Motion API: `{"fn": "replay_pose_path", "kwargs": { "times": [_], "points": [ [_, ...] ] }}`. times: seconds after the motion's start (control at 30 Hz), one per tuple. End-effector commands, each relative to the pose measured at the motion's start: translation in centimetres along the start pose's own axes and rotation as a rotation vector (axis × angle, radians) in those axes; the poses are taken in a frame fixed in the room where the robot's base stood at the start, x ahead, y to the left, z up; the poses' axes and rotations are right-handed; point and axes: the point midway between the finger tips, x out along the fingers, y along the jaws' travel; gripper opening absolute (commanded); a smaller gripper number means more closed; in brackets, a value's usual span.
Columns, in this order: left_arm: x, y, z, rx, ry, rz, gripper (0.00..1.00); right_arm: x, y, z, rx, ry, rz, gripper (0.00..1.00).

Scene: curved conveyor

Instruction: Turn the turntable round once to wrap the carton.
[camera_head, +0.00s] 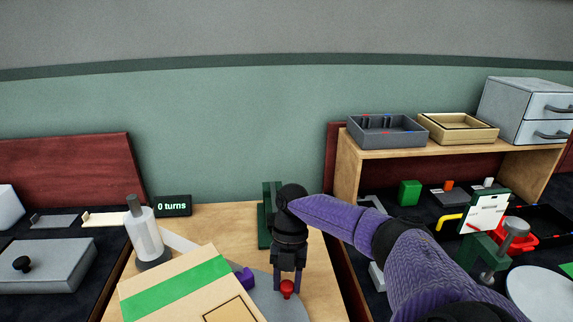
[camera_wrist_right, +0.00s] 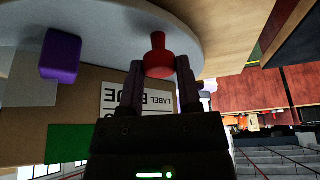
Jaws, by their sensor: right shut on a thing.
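The carton (camera_head: 150,293) is tan with a green stripe and stands on the grey turntable (camera_head: 277,308). In the right wrist view the carton's label side faces my gripper, and the turntable (camera_wrist_right: 110,18) shows as a pale disc. A red knob (camera_head: 287,291) stands near the turntable's edge. My right gripper (camera_head: 288,284) points down and is shut on the red knob, which also shows between the fingers in the right wrist view (camera_wrist_right: 158,62). A white film roll (camera_head: 146,236) stands behind the carton, with a pale strip (camera_head: 178,240) running toward it. My left gripper is not in view.
A display (camera_head: 173,206) reads "0 turns". A purple block (camera_head: 244,278) is beside the carton. A green upright part (camera_head: 265,222) stands behind my right wrist. At right, a wooden shelf (camera_head: 430,148) holds trays and drawers, with a clipboard (camera_head: 486,213) and clamp below.

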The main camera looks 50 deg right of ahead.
Motion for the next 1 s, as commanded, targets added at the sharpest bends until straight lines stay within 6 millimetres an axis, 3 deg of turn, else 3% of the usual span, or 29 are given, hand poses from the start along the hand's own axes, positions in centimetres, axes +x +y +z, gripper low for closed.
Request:
{"fn": "replay_pose_path", "kwargs": {
  "times": [0.07, 0.1, 0.27, 0.53, 0.8, 1.0],
  "points": [
    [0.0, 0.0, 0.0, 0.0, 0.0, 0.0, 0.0, 0.1, 0.0, 0.0, -0.001, 0.001, 0.0, 0.0],
    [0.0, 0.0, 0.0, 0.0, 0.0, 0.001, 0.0, 0.1, 0.0, 0.0, -0.001, 0.001, 0.0, 0.45],
    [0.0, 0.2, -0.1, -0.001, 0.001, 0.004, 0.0, 0.0, 0.0, 0.0, 0.0, 0.001, 0.0, 0.78],
    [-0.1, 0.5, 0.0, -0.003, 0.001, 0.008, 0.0, -0.4, 0.0, 0.0, 0.0, 0.0, 0.001, 0.78],
    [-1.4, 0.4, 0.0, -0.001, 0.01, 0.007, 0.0, -7.0, 0.1, -0.1, 0.0, -0.002, 0.005, 0.78],
    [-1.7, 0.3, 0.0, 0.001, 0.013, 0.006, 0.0, -9.7, 0.1, 0.0, -0.001, 0.001, 0.002, 0.78]
  ]
}}
